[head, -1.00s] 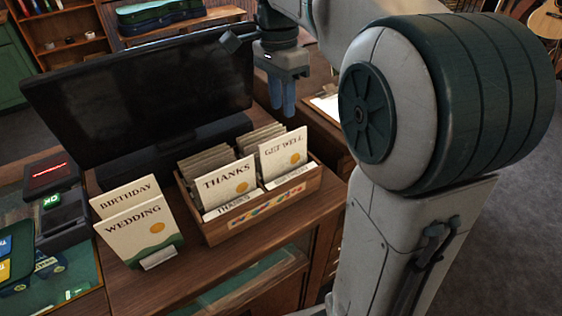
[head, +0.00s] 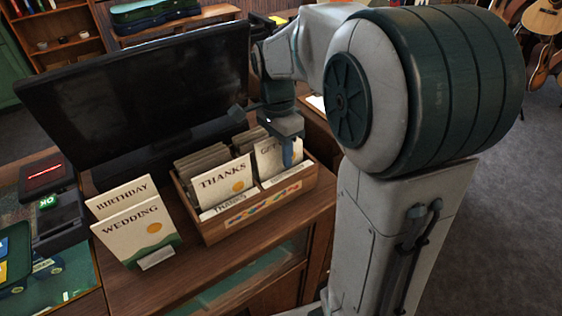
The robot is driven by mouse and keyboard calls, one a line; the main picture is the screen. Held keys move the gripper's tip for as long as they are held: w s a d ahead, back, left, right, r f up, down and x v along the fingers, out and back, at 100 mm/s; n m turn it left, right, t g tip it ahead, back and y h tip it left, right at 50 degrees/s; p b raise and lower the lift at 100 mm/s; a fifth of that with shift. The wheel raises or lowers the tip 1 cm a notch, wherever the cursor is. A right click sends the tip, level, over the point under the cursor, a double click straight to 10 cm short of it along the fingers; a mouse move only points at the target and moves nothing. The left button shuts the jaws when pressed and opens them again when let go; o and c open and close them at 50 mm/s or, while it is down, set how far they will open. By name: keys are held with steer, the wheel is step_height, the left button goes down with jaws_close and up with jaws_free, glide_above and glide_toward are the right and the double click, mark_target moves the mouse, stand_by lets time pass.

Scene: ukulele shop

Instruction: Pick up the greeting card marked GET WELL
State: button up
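The GET WELL card (head: 272,161) is cream and stands upright at the front of the right compartment of a wooden card box (head: 240,225). My gripper (head: 287,153) is over the card's upper right part, and a blue finger shows in front of its face, covering part of the lettering. The other finger is hidden, so I cannot tell whether the card is between the fingers or whether they touch it.
The THANKS card (head: 222,182) stands in the left compartment with several cards behind. The WEDDING card (head: 138,227) and BIRTHDAY card (head: 122,194) stand left of the box. A dark monitor (head: 135,95) rises close behind.

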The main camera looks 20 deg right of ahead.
steer(key=shift+f, duration=0.25)
jaws_close()
steer(key=shift+r, duration=0.1)
